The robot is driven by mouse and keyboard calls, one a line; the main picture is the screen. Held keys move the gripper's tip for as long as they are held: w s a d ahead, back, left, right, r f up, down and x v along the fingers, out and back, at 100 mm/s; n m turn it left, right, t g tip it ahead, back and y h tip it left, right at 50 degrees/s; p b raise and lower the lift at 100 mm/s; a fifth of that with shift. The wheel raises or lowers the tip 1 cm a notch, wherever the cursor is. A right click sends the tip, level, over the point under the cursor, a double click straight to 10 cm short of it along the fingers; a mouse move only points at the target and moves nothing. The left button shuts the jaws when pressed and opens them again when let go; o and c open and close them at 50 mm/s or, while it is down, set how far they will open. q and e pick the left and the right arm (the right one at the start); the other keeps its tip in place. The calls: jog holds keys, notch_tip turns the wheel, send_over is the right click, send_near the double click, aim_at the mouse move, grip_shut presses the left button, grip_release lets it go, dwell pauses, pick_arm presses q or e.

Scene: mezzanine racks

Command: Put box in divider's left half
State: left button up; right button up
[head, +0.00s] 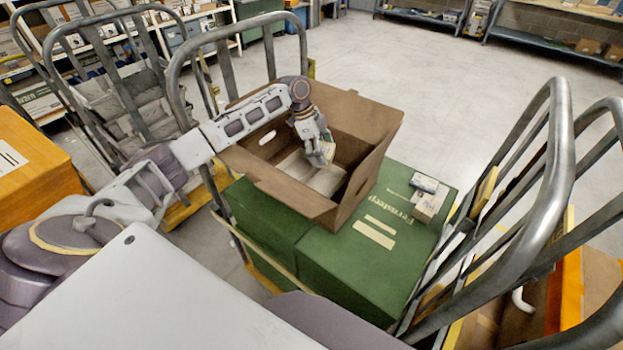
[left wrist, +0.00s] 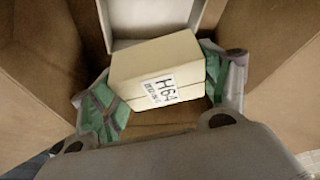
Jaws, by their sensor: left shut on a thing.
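A cream box (left wrist: 152,62) with a white H64 label is held between the green-padded fingers of my left gripper (head: 322,150), and the box sits slightly tilted. The gripper is inside the mouth of an open brown carton (head: 352,205), above its floor. A pale, flat-looking item (head: 322,180) lies in the carton below the gripper. A white, tray-like shape (left wrist: 155,14) shows beyond the held box in the left wrist view. I cannot clearly make out a divider or its halves; the arm and held box hide part of the interior. My right gripper is not in view.
The carton stands on green boxes (head: 345,275) on a cart. Two small boxes (head: 425,183) (head: 430,204) lie right of the carton. Metal cart rails (head: 545,190) stand at the right, with more at the left. Open floor (head: 420,80) lies beyond.

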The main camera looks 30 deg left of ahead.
pick_arm(q)
jog(key=shift+f, duration=0.1)
jog(key=shift+f+p, duration=0.65)
jog(key=shift+f, duration=2.35)
jog(key=shift+f+p, duration=0.45)
jog(key=shift+f, duration=1.45)
jog(key=shift+f+b, duration=0.35)
jog(key=shift+f, duration=0.25)
jog(key=o, duration=1.1)
jog(key=shift+r, duration=0.15)
